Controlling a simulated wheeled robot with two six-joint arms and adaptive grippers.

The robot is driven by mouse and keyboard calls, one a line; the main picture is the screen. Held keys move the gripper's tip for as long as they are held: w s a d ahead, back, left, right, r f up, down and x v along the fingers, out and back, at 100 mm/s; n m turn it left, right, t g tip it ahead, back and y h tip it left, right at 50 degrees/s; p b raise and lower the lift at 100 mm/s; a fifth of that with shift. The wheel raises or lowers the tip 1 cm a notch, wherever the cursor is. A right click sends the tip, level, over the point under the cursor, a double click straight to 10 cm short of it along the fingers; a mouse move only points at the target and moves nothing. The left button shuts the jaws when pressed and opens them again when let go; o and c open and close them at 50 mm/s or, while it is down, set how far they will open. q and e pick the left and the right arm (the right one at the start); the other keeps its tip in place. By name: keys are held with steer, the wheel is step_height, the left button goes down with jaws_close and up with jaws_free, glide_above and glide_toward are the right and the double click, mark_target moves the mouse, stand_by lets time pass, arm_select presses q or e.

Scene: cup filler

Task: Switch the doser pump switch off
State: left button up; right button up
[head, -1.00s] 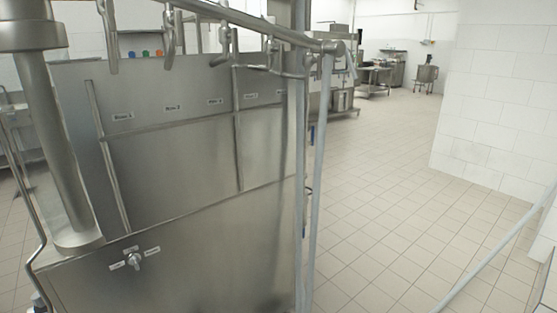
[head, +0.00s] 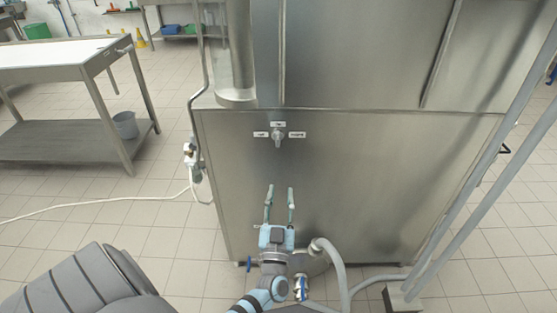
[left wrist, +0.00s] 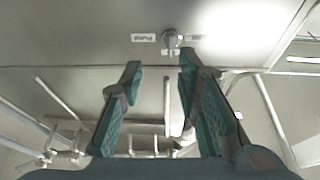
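A small metal rotary switch (head: 278,138) sits on the front of the steel cabinet (head: 370,170), with small labels left, above and right of it. Its handle looks roughly vertical; the label text is too small to read. The switch also shows in the left wrist view (left wrist: 170,42), beyond the fingertips. My left gripper (head: 280,190) is open and empty, below the switch in the head view and apart from it. Its two teal fingers (left wrist: 158,72) are spread in the left wrist view. My right gripper is not in view.
A grey hose (head: 336,262) curves beside my left wrist at the cabinet's foot. Slanted grey pipes (head: 470,205) run along the right. A steel table (head: 75,60) with a grey bucket (head: 125,125) stands at left. A white cable (head: 100,200) crosses the floor.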

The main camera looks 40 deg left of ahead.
mark_target(278, 141)
arm_select(q)
steer(key=shift+n+g+y, duration=0.3)
steer(key=shift+n+y, duration=0.4)
steer(key=x, duration=0.5)
steer(key=r+b+x, duration=0.1)
steer(key=x, duration=0.4)
steer(key=s+x, duration=0.1)
steer(key=x, duration=0.4)
steer(key=shift+a+r, duration=0.3)
steer(key=shift+r, duration=0.05)
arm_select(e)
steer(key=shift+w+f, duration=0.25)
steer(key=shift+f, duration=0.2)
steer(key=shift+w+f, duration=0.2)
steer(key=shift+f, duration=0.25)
arm_select(q)
jaws_close()
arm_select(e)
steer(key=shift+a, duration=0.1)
